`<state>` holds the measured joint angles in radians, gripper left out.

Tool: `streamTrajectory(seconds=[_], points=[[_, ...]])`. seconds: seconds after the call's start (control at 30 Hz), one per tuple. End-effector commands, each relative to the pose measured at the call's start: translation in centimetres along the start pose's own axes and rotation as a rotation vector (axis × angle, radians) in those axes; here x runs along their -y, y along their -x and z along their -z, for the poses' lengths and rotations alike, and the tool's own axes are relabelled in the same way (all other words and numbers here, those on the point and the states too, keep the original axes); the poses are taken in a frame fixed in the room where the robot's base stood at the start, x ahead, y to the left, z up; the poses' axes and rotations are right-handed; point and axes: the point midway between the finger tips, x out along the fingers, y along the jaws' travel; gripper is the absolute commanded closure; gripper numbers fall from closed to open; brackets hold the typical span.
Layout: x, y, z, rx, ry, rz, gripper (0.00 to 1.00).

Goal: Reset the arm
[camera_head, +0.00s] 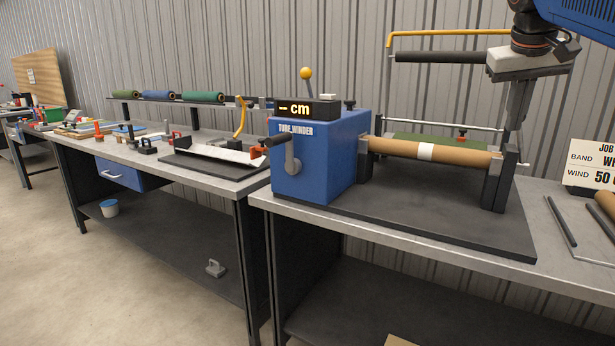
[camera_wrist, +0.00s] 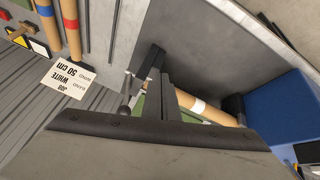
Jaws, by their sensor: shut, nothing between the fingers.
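My gripper (camera_head: 515,120) hangs fingers down at the upper right of the head view, above the right end of the tube winder. Its fingers are together with nothing between them. The blue tube winder (camera_head: 318,160) stands on the near bench with a crank on its front and a "cm" display. A cardboard tube (camera_head: 455,153) with a white band lies level between its stands. The tube also shows in the wrist view (camera_wrist: 215,113). My fingers look close to the right stand (camera_head: 496,188), but I cannot tell whether they touch.
A dark bar (camera_head: 440,57) under a yellow rod (camera_head: 440,32) is left of my wrist. A job card (camera_head: 590,165) and dark rods (camera_head: 562,220) are at the right. Green and blue rolls (camera_head: 203,97) lie on a rack at the left. The floor (camera_head: 100,260) is clear.

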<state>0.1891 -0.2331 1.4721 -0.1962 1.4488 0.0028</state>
Motion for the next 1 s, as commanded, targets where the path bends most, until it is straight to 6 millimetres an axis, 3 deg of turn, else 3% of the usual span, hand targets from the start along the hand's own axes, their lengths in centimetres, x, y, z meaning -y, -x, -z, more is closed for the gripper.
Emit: streamTrajectory(seconds=[0.03,0.3,0.7,0.83,1.0], points=[[1.1,-0.8,-2.1,0.001,0.016,0.017,1.00],[6.4,-6.5,-13.3,0.001,0.083,0.110,1.00],[12.6,-17.1,-32.2,0.014,0.146,0.235,1.00],[13.7,-19.7,-36.5,0.018,0.154,0.260,1.00],[14.2,-21.3,-39.0,0.020,0.158,0.273,1.00]])
